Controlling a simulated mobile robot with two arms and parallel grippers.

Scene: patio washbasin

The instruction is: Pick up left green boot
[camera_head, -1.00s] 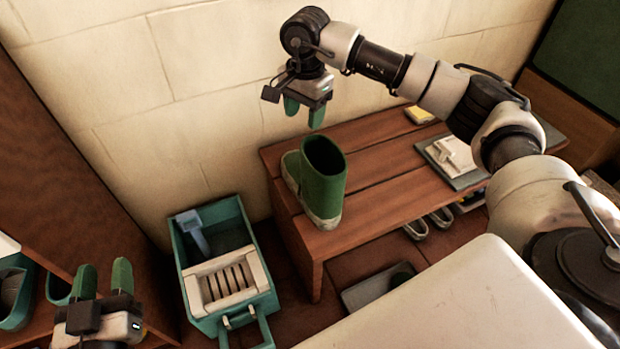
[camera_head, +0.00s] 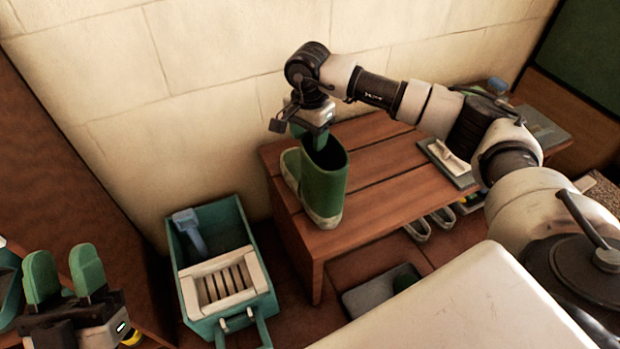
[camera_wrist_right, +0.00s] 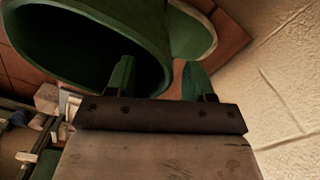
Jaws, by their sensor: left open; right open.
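A green boot (camera_head: 322,185) with a pale sole stands upright on the left end of a wooden bench (camera_head: 385,190). Its open top faces up and its toe points back toward the wall. My right gripper (camera_head: 309,135) is open just above the boot's rim, pointing down. In the right wrist view the boot's dark opening (camera_wrist_right: 85,50) fills the upper left. There, one finger of my right gripper (camera_wrist_right: 158,78) overlaps the opening and the other lies outside it, toward the toe. Contact cannot be told. My left gripper (camera_head: 64,272) is open and empty at lower left.
A teal bin (camera_head: 188,278) with a pale slatted piece and a blue-grey tool stands left of the bench. A grey tray with a white item (camera_head: 449,160) is on the bench's right. Grey footwear (camera_head: 430,222) lies below. The wall is close behind.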

